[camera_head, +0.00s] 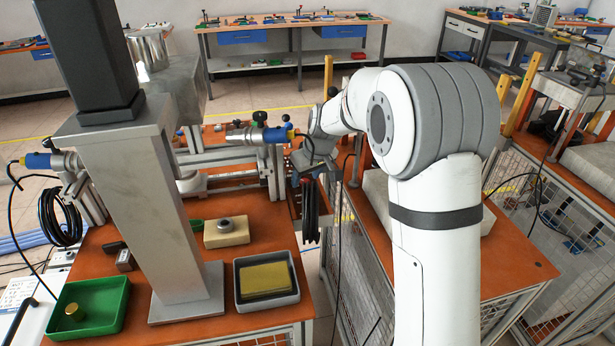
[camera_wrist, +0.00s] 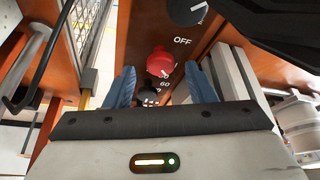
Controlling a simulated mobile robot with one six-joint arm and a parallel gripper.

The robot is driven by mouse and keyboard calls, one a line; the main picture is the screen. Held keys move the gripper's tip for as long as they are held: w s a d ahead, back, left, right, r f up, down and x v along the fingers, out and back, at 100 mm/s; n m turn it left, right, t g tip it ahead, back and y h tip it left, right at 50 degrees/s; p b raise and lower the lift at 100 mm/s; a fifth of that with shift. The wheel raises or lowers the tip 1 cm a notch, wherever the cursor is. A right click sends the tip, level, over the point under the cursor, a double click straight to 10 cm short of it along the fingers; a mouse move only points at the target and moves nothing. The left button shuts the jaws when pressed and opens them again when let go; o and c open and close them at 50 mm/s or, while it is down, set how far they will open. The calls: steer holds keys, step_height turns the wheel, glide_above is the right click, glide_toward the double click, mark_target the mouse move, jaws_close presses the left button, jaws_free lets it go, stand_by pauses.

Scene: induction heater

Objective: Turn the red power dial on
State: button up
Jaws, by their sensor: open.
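The red power dial (camera_wrist: 160,62) shows in the wrist view on a dark panel, just beyond and between the tips of my gripper's two blue fingers. My gripper (camera_wrist: 159,72) is open, with one finger on each side of the dial in the picture and a gap between them. I cannot tell whether the fingertips reach the dial's depth. White lettering "OFF" stands on the panel by the dial. In the head view my arm reaches to the machine's right side, and the dial is hidden there.
In the wrist view a black knob (camera_wrist: 187,9) sits above the red dial and another dark knob (camera_wrist: 148,97) below it. In the head view a green tray (camera_head: 90,306), a grey tray (camera_head: 267,307) and a metal column (camera_head: 160,220) stand on the orange bench.

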steer(key=v, duration=0.7)
steer(key=shift+r, duration=0.1)
